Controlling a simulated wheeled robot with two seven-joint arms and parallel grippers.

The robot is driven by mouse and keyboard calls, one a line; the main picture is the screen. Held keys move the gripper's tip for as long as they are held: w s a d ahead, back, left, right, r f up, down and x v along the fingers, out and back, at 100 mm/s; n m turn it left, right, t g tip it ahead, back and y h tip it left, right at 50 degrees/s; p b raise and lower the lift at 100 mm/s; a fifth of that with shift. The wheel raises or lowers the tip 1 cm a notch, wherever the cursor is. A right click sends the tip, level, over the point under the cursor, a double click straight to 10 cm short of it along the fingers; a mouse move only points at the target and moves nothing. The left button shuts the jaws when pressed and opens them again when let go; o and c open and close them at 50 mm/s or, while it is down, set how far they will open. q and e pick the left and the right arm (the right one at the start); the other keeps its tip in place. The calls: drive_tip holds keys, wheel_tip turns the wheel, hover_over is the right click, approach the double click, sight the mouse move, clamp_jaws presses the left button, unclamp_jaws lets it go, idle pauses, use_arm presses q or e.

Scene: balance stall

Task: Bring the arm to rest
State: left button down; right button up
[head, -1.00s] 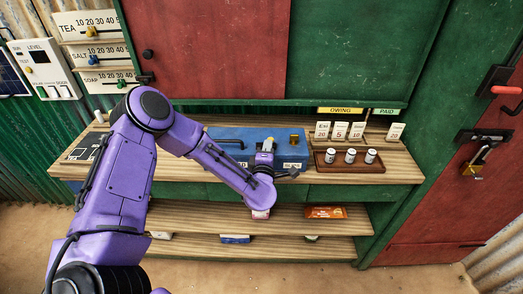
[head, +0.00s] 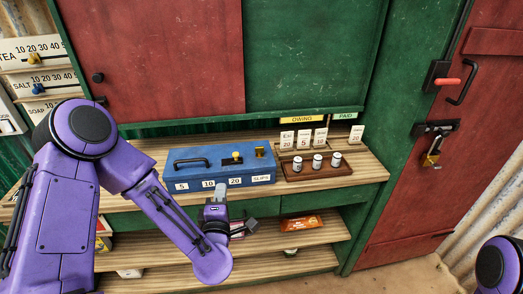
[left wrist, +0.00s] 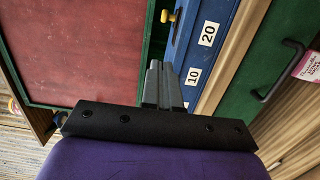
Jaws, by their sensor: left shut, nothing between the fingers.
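My purple left arm reaches in from the left of the head view. Its gripper (head: 221,187) points up, just below and in front of the blue box (head: 195,182) on the counter. The gripper is shut and holds nothing. In the left wrist view its two grey fingers (left wrist: 161,82) lie together, with the labelled blue box front (left wrist: 198,55) beyond them. I cannot tell the gap to the box exactly. My right gripper is out of view; only a purple part of my own body shows at the lower right.
A brown tray (head: 345,172) with three white cylinders stands right of the box, with number cards behind it. A lower shelf (head: 330,236) holds an orange packet (head: 304,222) and lies near my left arm. A red door (head: 415,190) with a padlock (head: 432,155) is at right.

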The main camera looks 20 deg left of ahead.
use_arm(q)
drive_tip(key=s+d+f+m+g+h, duration=0.1)
drive_tip(key=s+f+m+g+h, duration=0.2)
drive_tip(key=f, duration=0.4)
drive_tip(key=s+f+m+g, duration=0.3)
drive_tip(key=s+f+m, duration=0.3)
drive_tip(key=f, duration=0.2)
drive_tip(key=s+d+f+m+g+h, duration=0.1)
drive_tip(key=s+f+m+g+h, duration=0.2)
drive_tip(key=f, duration=0.4)
drive_tip(key=s+a+f+m+g+y, duration=0.1)
drive_tip(key=s+a+f+m+g, duration=0.1)
drive_tip(key=s, duration=0.5)
drive_tip(key=s+a+f+m+g+y, duration=0.1)
drive_tip(key=s+f, duration=0.3)
drive_tip(key=s, duration=0.4)
drive_tip(key=shift+a+f+m+g, duration=0.4)
drive_tip(key=shift+a+g, duration=0.15)
drive_tip(key=shift+g, duration=0.15)
